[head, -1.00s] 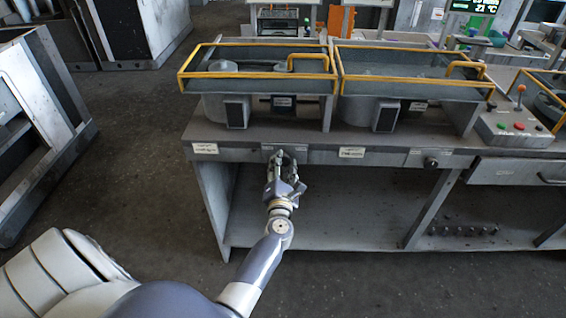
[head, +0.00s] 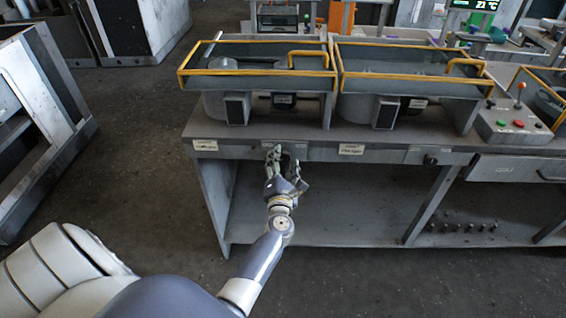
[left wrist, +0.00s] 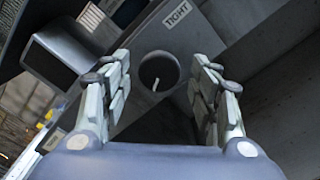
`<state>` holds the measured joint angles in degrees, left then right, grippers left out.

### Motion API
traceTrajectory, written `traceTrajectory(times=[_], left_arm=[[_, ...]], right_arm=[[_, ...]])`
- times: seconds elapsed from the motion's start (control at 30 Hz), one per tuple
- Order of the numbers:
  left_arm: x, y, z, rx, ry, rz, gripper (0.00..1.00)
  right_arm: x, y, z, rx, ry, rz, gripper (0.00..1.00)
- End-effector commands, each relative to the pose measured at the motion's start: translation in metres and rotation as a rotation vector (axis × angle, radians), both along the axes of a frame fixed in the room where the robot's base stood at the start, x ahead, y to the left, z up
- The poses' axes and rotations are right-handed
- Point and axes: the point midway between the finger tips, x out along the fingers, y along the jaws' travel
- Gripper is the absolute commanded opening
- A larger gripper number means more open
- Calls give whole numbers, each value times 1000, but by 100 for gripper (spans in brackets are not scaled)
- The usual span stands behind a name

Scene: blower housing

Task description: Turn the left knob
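The left knob (left wrist: 160,72) is a dark round dial with a pale pointer mark on a grey panel. In the left wrist view it lies between my left gripper's fingers, beyond their tips. In the head view it is hidden behind my left gripper (head: 281,158), which is at the bench's front panel. The gripper (left wrist: 162,85) is open, with one finger on each side of the knob and a gap to each. I cannot tell how far the fingertips are from the panel. My right gripper is not in view.
Another dark knob (head: 430,161) is farther right on the front panel. Yellow-railed trays (head: 258,72) stand on the bench (head: 290,133). A control box (head: 510,127) with buttons and a joystick is at right. Open floor (head: 120,170) lies at left.

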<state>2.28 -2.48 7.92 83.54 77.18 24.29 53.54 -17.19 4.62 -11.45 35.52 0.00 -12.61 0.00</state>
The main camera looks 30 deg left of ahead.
Motion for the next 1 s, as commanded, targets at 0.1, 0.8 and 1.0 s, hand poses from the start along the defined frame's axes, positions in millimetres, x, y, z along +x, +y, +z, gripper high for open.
traceTrajectory(times=[0.1, 0.8, 1.0], left_arm=[[0, 0, 0, 0, 0, 0, 55], [-89, -54, -1, -1, 2, -1, 55], [-102, -62, 0, -1, -1, 0, 55]], right_arm=[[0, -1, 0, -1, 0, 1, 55], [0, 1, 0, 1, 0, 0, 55], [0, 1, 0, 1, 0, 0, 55]])
